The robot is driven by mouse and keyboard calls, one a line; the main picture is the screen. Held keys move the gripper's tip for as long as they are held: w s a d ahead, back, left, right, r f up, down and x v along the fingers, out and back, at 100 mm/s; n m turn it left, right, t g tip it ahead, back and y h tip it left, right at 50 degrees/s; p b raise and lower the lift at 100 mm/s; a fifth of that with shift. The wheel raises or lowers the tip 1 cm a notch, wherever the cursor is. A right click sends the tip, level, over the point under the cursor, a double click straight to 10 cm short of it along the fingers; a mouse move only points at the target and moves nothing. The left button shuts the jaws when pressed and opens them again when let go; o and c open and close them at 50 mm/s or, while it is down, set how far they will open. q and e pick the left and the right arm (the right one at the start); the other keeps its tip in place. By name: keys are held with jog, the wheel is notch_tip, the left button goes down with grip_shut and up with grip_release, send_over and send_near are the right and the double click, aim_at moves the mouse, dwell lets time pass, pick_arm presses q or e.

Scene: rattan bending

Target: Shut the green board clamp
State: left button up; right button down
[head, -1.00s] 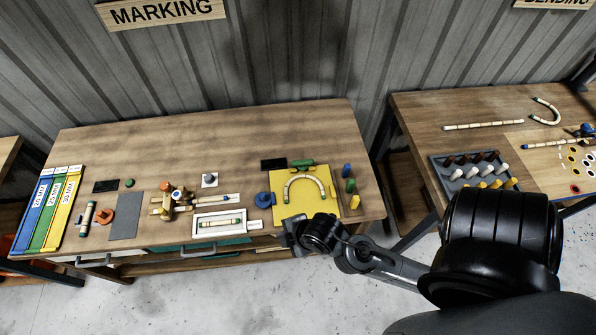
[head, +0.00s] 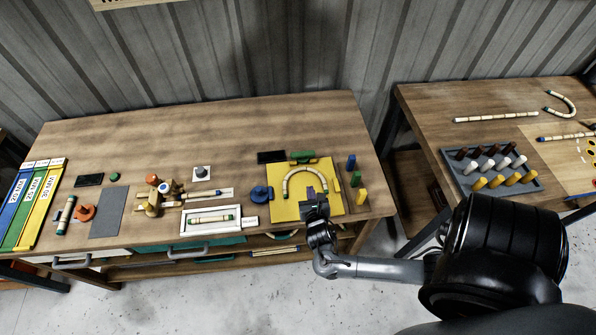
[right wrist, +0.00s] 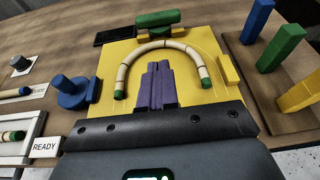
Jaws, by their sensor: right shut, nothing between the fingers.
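The green board clamp (head: 302,157) is at the far edge of the yellow board (head: 333,207). In the right wrist view the clamp (right wrist: 158,19) is a green block with a bar on top, just beyond the arch of the bent rattan piece (right wrist: 124,72). The rattan (head: 287,182) lies on the board as a U open toward me, with green ends. My right gripper (head: 312,193) is over the near part of the board. Its purple fingers (right wrist: 158,68) are together and empty, inside the U and short of the clamp. My left gripper is not in view.
A blue clamp-like piece (head: 261,194) stands at the board's left edge, and a small yellow block (right wrist: 229,70) at its right. Blue, green and yellow upright blocks (head: 356,179) stand further right. A black pad (head: 271,157) lies left of the green clamp. A white tray (head: 211,220) is at left.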

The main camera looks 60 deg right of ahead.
jog(key=shift+w+d+f+b, duration=0.1)
jog(key=shift+w+f+b, duration=0.25)
jog(key=shift+w, duration=0.25)
jog(key=shift+w+d+f+b, duration=0.1)
jog(key=shift+w+f+b, duration=0.2)
jog(key=shift+w, duration=0.25)
jog(key=shift+w+r+t, duration=0.15)
jog(key=shift+w+t, duration=0.25)
jog(key=shift+w, duration=0.05)
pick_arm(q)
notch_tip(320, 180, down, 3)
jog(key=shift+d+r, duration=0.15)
pick_arm(e)
jog(key=b, duration=0.2)
send_near(297, 158)
jog(key=x, duration=0.5)
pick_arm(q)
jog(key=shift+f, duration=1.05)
pick_arm(e)
jog(key=shift+w+d, duration=0.5)
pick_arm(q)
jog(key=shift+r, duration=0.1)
